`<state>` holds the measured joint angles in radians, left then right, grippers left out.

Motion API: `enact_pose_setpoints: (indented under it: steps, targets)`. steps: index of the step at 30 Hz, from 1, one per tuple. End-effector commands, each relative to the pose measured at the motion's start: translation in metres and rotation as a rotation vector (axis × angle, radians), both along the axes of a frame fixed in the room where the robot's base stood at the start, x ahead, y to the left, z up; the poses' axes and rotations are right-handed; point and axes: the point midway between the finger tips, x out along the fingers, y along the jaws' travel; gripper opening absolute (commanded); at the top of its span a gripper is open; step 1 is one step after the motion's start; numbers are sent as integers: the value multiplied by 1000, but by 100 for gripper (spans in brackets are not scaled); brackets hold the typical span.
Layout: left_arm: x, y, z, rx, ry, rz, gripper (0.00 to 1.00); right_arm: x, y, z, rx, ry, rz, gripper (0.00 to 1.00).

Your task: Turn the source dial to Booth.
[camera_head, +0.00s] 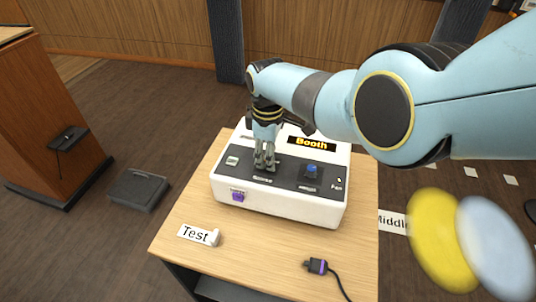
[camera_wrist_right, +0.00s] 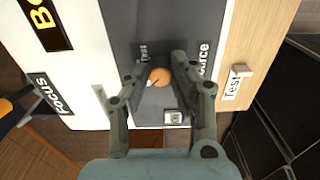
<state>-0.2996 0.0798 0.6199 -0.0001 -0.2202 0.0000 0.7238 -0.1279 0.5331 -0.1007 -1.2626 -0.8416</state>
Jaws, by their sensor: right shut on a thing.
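The white control box (camera_head: 285,204) stands on the wooden table, with a dark panel on top. Its display (camera_head: 312,144) reads "Booth". My right gripper (camera_head: 264,165) points down at the panel, left of a blue knob. In the right wrist view, the source dial (camera_wrist_right: 158,76) is a round copper-coloured knob with a dark pointer mark, beside a partly hidden label ending in "ource". The fingers of my right gripper (camera_wrist_right: 163,74) stand on either side of it, shut on it. In the head view the fingers hide the dial. My left gripper is not in view.
The blue knob (camera_head: 311,170) and a "Fan" label sit at the panel's right. A purple socket (camera_head: 237,196) is on the box front. A "Test" card (camera_head: 197,234) and a purple-banded cable plug (camera_head: 317,266) lie on the table (camera_head: 255,262). The front middle is clear.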

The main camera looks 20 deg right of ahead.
Motion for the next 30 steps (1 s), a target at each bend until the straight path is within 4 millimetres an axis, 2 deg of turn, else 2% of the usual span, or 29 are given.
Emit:
enact_pose_setpoints:
  steps: [17,18,23,30]
  targets:
    - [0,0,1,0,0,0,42,0,1,0,1,-1,36,0]
    - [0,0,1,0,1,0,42,0,1,0,1,-1,36,25]
    - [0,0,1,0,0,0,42,0,1,0,1,-1,35,46]
    - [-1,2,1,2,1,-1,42,0,0,0,0,0,35,46]
